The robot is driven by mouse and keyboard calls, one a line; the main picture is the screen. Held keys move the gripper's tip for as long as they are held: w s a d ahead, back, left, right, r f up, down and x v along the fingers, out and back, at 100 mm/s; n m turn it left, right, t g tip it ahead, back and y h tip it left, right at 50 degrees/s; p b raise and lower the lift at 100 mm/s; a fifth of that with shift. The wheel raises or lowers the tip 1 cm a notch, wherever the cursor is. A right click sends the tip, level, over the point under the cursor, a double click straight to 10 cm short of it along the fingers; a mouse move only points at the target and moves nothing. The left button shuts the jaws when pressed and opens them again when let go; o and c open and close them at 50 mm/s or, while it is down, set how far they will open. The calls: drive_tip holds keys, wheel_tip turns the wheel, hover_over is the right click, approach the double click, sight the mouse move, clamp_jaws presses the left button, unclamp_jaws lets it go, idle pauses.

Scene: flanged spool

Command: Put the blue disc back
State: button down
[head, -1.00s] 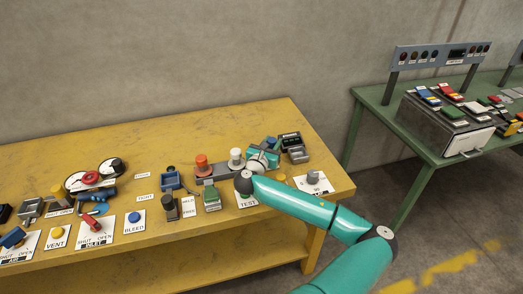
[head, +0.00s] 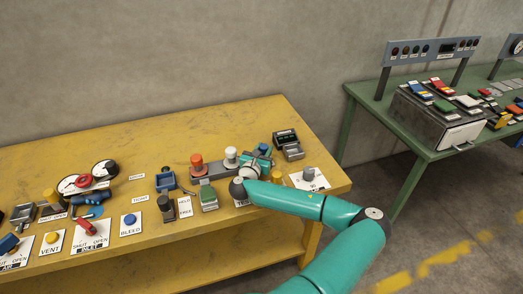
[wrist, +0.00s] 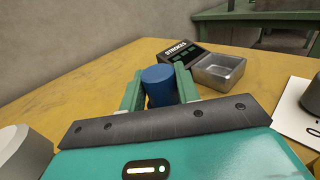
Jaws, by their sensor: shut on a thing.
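The blue disc (wrist: 158,86) shows in the wrist view as a thick, smooth, round blue piece between the two green fingers of my gripper (wrist: 160,90). My gripper is shut on it. Its lower part is hidden by the gripper body. In the head view my gripper (head: 262,153) is over the back right of the yellow bench (head: 150,125), just right of a white-capped piece (head: 231,157). That piece and an orange-red one (head: 197,164) stand on a grey base (head: 211,171). My arm hides the base's right end, and I cannot tell whether the disc touches anything.
A dark STROKES box (wrist: 178,52) and an open grey metal tray (wrist: 218,70) lie just beyond my gripper. A grey knob on a white plate (head: 309,180) stands to the right. Several valves and buttons fill the bench's left. A green table (head: 362,98) stands apart at right.

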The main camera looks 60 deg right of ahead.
drive_tip(key=shift+f, duration=0.6)
drive_tip(key=c, duration=1)
unclamp_jaws()
drive_tip(key=shift+r, duration=0.6)
drive_tip(key=a, duration=0.8)
drive_tip(key=s+a, duration=0.1)
drive_tip(key=a, duration=0.3)
